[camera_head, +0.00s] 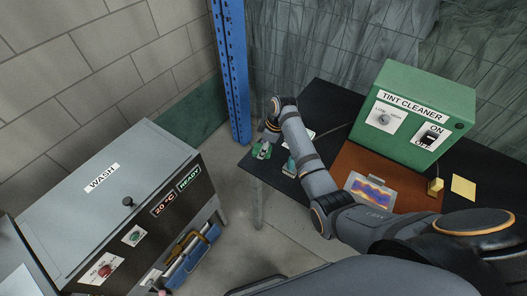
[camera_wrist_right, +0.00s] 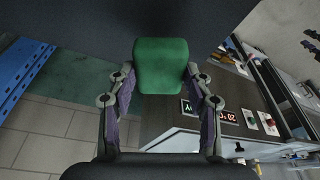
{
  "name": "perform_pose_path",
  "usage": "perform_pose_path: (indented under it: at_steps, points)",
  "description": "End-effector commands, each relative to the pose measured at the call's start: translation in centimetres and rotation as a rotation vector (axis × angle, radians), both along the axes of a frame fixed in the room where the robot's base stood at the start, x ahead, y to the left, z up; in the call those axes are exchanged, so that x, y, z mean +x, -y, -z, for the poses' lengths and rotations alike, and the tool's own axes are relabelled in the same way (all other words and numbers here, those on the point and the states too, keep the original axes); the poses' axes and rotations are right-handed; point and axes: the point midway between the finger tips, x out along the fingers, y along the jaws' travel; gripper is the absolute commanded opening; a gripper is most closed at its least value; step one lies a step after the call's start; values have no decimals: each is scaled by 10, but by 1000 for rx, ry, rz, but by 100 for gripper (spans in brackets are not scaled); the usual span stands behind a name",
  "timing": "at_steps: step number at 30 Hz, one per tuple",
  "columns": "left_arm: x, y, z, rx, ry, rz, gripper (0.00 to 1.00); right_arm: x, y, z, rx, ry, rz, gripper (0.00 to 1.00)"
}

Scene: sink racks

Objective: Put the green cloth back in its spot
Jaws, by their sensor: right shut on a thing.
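The green cloth (camera_wrist_right: 161,62) looks like a folded, rounded block in the right wrist view. It sits between the fingertips of my right gripper (camera_wrist_right: 161,80), which is shut on it. In the head view my right gripper (camera_head: 268,140) reaches the left corner of the black table (camera_head: 322,95). A small green patch of the cloth (camera_head: 263,151) shows there beneath the fingers. Whether the cloth touches the table top cannot be told. My left gripper is not in view.
The green tint cleaner box (camera_head: 420,112) stands at the back right, behind a brown mat (camera_head: 350,160) with a picture card (camera_head: 371,191). A blue post (camera_head: 232,70) rises behind the table corner. The grey wash machine (camera_head: 110,200) stands at left, across open floor.

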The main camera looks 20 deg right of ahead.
Motion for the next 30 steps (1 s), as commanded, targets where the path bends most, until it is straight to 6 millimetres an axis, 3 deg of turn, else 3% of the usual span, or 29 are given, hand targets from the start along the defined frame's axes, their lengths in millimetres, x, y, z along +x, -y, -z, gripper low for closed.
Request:
perform_pose_path:
  at_steps: [7, 17, 18, 22, 30]
  points:
    - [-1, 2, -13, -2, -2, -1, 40, 1, 0, 31, 0, -4, 0, 21]
    - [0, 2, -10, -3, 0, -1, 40, 1, 0, 36, 0, -2, -1, 21]
    - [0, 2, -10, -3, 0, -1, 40, 1, 0, 36, 0, -1, 0, 54]
    - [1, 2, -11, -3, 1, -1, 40, 1, 0, 36, 0, -1, 0, 71]
    - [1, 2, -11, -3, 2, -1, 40, 1, 0, 35, 0, -1, 0, 74]
